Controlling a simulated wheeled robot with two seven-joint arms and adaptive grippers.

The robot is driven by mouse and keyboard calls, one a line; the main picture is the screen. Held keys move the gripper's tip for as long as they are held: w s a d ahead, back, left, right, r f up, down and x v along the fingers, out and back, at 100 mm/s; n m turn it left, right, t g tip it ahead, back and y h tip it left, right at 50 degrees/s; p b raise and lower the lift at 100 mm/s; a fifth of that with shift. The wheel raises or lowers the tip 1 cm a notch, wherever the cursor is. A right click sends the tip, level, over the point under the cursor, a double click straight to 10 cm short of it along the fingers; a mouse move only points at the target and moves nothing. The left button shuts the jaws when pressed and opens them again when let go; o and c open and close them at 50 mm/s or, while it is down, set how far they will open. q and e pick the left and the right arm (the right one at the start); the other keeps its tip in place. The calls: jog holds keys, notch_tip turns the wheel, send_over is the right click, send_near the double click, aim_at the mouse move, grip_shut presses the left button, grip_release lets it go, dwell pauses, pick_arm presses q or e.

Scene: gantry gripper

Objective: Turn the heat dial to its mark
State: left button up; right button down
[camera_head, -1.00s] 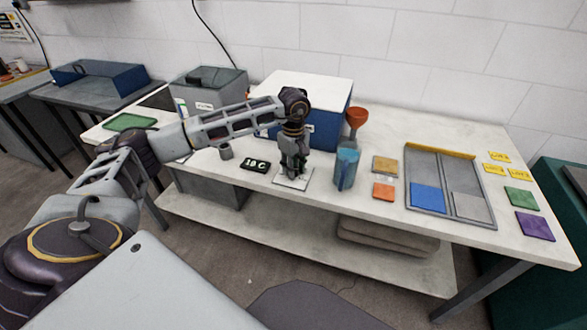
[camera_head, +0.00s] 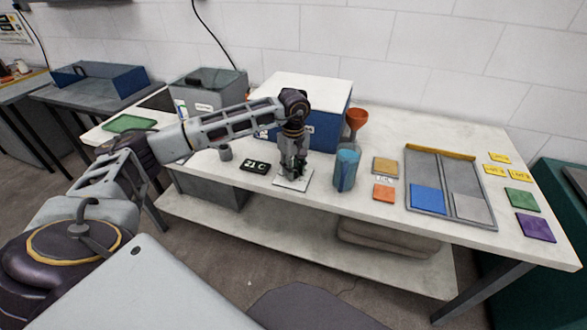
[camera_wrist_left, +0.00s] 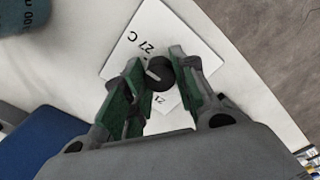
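The heat dial is a small dark round knob (camera_wrist_left: 159,72) on a white plate (camera_wrist_left: 122,48) at the table's front edge; the plate also shows in the head view (camera_head: 292,183). The plate bears the print "27 C" and a second, smaller label partly hidden by my gripper. My left gripper (camera_wrist_left: 157,66) points down over the plate, its green-lined fingers closed on either side of the dial. In the head view the gripper (camera_head: 293,172) hides the dial. A black display (camera_head: 255,167) left of the plate appears to read 21 C. My right gripper is not in view.
A blue cup (camera_head: 346,170) stands close to the right of the plate, with an orange funnel (camera_head: 356,118) behind it. A large white-topped blue box (camera_head: 322,132) stands behind my gripper. A small grey cup (camera_head: 225,152) is left of the display.

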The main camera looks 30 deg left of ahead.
pick_arm(q)
jog(key=shift+w+a+r, duration=0.1)
jog(key=shift+a+r, duration=0.05)
jog(key=shift+r, duration=0.25)
jog(key=shift+o, duration=0.4)
notch_tip(320, 180, up, 11)
jog(key=shift+r, duration=0.1)
